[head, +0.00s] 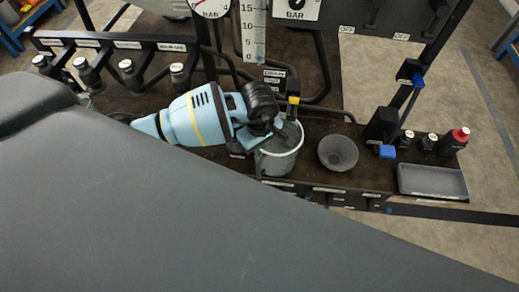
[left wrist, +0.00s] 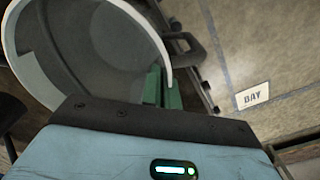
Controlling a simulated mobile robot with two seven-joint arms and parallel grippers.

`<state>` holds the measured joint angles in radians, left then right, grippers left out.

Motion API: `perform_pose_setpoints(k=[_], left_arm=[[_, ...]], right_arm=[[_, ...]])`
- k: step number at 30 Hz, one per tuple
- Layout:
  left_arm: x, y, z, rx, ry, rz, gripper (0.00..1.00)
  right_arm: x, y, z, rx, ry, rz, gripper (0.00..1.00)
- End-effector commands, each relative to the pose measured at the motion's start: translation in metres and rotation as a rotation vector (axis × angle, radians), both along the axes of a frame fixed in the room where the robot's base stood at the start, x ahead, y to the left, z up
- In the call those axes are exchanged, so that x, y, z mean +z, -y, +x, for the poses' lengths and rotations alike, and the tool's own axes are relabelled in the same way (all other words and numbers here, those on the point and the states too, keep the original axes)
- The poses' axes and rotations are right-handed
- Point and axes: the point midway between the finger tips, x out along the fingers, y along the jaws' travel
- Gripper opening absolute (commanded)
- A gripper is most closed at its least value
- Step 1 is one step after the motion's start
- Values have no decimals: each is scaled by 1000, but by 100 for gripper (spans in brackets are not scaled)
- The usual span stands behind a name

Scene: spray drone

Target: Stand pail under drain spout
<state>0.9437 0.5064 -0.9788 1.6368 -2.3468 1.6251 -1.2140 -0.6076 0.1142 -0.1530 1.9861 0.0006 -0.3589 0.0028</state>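The grey pail (head: 277,162) stands upright on the dark bench near its front edge. The drain spout (head: 292,108), with a yellow part, is right at the pail's back rim in the head view; I cannot tell whether its mouth is over the opening. My left gripper (head: 277,138) reaches in from the left over the pail and hides part of its mouth. In the left wrist view, the pail (left wrist: 90,50) fills the upper left. The gripper's green fingers (left wrist: 163,92) pinch its wall, one inside and one outside. My right gripper is not in view.
Farther right are a shallow grey tray (head: 432,181), a red-capped bottle (head: 455,139) and dark bottles. Black pipes and gauges rise behind. Several capped fittings (head: 130,72) line the left. A dark surface hides the lower left.

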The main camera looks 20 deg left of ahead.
Motion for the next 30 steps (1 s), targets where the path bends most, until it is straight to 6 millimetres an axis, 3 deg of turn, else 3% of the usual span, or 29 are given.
perform_pose_setpoints(k=[3,14,19,30], left_arm=[[-10,1,-3,-3,-6,0,0],[-14,1,-4,-3,-6,1,0],[-13,1,-4,-3,-6,1,23],[-8,1,-3,-3,-4,1,24]], right_arm=[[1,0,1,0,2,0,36],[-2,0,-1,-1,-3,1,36],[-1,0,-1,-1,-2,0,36],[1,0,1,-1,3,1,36]])
